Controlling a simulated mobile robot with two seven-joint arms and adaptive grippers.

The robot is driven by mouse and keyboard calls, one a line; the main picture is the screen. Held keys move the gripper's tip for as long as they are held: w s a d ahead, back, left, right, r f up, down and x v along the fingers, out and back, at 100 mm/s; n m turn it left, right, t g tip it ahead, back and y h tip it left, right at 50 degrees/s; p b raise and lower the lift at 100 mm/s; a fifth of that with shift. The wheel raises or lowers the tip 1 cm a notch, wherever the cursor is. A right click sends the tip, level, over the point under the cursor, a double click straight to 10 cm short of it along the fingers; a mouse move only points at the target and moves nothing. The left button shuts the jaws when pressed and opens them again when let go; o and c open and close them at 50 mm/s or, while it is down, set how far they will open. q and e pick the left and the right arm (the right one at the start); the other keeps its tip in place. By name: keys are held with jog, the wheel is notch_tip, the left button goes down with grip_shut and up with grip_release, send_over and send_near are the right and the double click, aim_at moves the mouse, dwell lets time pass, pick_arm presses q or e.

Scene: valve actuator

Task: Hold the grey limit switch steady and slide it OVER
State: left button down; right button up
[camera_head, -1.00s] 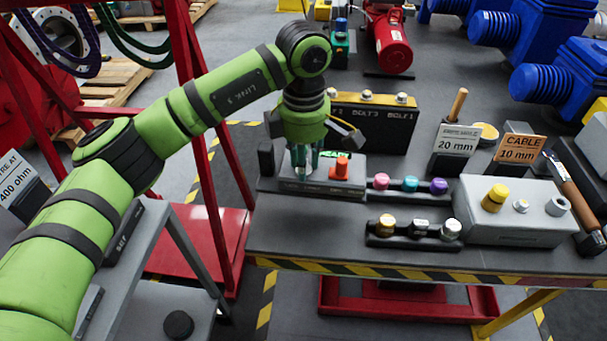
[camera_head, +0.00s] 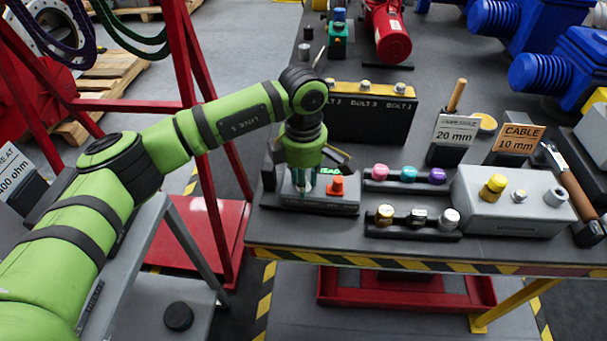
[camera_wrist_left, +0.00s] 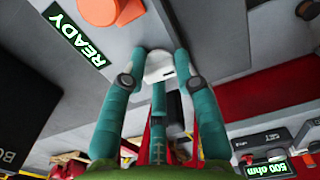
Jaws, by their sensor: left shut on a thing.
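My left gripper (camera_head: 302,185) points down over a low grey station (camera_head: 318,205) with an orange knob (camera_head: 336,186). In the left wrist view its teal fingers (camera_wrist_left: 160,80) are shut on a small pale grey piece (camera_wrist_left: 158,66), mostly hidden by the fingertips. I cannot tell from its visible part whether this is the grey limit switch. I cannot tell whether the held piece touches the station. My right gripper is not in view.
A black bolt rack (camera_head: 372,118) stands behind the gripper. To its right are a rack of coloured caps (camera_head: 405,186), a second small rack (camera_head: 412,228) and a grey box with a yellow knob (camera_head: 520,215). The table's striped front edge (camera_head: 420,266) is close in front.

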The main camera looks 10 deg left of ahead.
pick_arm(q)
jog(key=shift+f, duration=0.4)
dwell(1.1)
